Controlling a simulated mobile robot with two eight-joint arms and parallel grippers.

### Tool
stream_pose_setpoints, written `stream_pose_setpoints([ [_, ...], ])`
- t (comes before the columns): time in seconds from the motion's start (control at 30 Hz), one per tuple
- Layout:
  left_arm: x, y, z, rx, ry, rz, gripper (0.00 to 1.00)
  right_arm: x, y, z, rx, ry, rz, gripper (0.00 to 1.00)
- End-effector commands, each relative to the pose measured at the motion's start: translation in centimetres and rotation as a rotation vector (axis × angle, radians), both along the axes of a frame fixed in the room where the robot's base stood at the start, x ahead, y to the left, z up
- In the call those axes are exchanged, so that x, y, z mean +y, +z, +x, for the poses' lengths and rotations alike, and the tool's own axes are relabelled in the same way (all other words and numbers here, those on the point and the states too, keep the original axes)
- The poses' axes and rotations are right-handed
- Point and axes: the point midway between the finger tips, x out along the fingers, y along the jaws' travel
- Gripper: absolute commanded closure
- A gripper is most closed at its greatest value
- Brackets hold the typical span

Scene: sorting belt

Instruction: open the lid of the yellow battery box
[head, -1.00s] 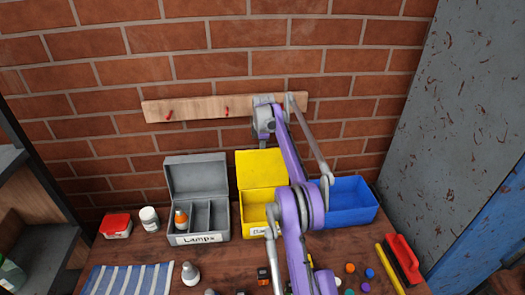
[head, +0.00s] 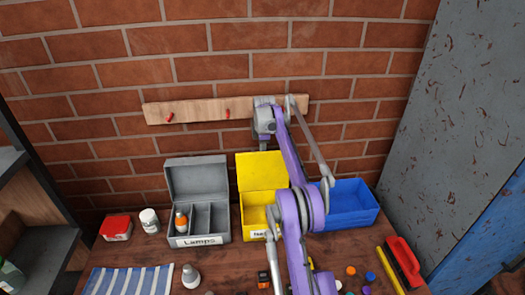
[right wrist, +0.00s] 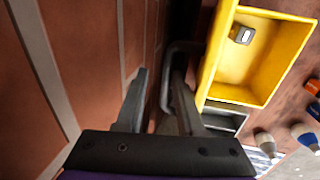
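The yellow battery box (head: 256,217) stands at the back of the table, and its lid (head: 262,169) is raised upright behind it. My purple arm hides part of its right side and front label. The box's open inside also shows in the right wrist view (right wrist: 255,62), with a small dark and grey item near one wall. My right gripper (head: 264,136) is above and behind the lid, close to the brick wall. In the right wrist view its fingers (right wrist: 157,90) are apart with nothing seen between them. My left gripper is out of view.
A grey lamps box (head: 197,239) with its lid up stands left of the yellow box. A blue bin (head: 352,202) stands to its right. A wooden rail with red pegs (head: 190,109) is on the wall.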

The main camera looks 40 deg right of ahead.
Motion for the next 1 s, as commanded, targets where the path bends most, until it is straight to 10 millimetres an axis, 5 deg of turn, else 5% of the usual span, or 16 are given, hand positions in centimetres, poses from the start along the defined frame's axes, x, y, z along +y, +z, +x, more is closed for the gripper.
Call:
stream_pose_setpoints([
  [0.47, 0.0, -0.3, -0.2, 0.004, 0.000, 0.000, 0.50, 1.0, 0.3, -1.7, 0.002, 0.002, 0.000, 0.55],
  [1.0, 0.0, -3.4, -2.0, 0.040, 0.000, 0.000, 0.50, 5.4, 0.6, -10.0, 0.007, 0.001, 0.000, 0.55],
])
